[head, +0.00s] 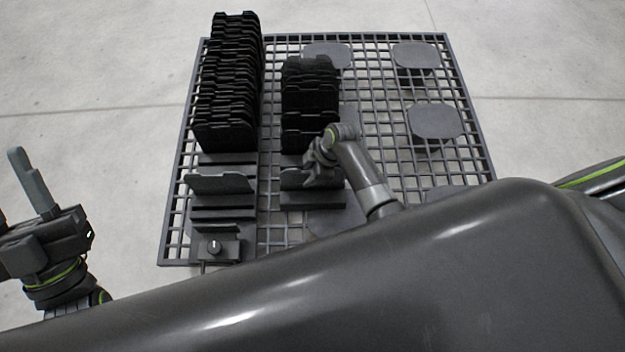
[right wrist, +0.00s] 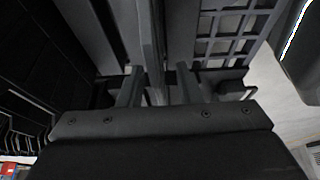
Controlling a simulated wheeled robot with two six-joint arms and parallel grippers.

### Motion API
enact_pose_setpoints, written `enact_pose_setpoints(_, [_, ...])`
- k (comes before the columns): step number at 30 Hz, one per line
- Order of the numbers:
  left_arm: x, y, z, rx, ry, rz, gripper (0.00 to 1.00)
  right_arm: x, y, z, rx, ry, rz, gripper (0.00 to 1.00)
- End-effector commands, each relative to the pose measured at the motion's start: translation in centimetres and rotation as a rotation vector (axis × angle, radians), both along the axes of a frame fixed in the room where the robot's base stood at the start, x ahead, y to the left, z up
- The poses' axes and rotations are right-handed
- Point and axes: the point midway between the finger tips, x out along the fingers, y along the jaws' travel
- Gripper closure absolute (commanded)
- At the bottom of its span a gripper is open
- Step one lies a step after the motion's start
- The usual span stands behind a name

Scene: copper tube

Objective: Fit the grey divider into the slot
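A grey divider (head: 297,180) stands in the middle rack, partly hidden by my right gripper (head: 318,172) in the head view. In the right wrist view my right gripper (right wrist: 158,85) has its fingers apart, one on each side of an upright grey plate (right wrist: 149,40), which seems to be this divider. A gap shows at the right finger; contact at the left finger is unclear. Another grey plate (head: 220,183) stands in the left rack. The slot is hard to make out. My left gripper (head: 22,205) is open and empty over the floor at left.

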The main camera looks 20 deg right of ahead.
Motion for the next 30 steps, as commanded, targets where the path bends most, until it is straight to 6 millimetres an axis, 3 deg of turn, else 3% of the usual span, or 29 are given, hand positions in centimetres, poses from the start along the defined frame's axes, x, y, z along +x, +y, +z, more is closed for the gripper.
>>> enact_pose_setpoints(1, [0.00,0.00,0.00,0.000,0.000,0.000,0.64,0.01,-0.02,0.01,0.000,0.000,0.000,0.75])
enact_pose_setpoints(7, [0.00,0.00,0.00,0.000,0.000,0.000,0.64,0.00,-0.01,0.01,0.000,0.000,0.000,1.00])
enact_pose_setpoints(30, [0.47,0.21,-0.69,-0.011,0.042,0.004,0.64,0.02,0.02,0.85,0.001,0.000,-0.001,1.00])
